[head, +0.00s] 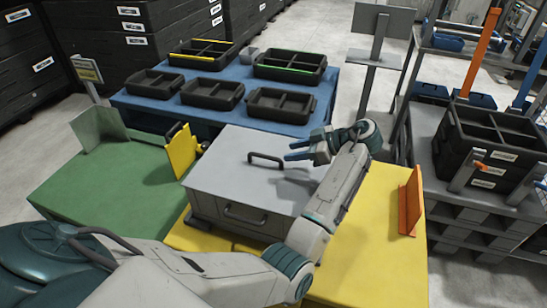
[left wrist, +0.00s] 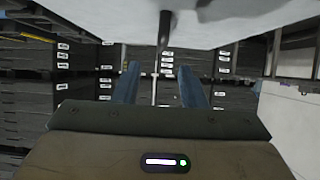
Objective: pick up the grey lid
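The grey lid (head: 235,176) lies flat on top of a grey box (head: 240,215) on the yellow table. A black bar handle (head: 265,157) stands up from the lid. My left gripper (head: 292,151) is just right of this handle in the head view, low over the lid, its blue fingers pointing at it. In the left wrist view the fingers (left wrist: 159,85) are apart with nothing clamped between them. A dark upright of the handle (left wrist: 165,30) lines up between them there; the exact gap cannot be told. My right gripper is not in view.
The yellow table (head: 375,245) has an orange upright plate (head: 411,203) at right and a yellow bracket (head: 183,152) left of the box. A green table (head: 110,190) adjoins at left. A blue table (head: 150,112) with several black trays stands behind. A rack with a black crate (head: 490,145) is at right.

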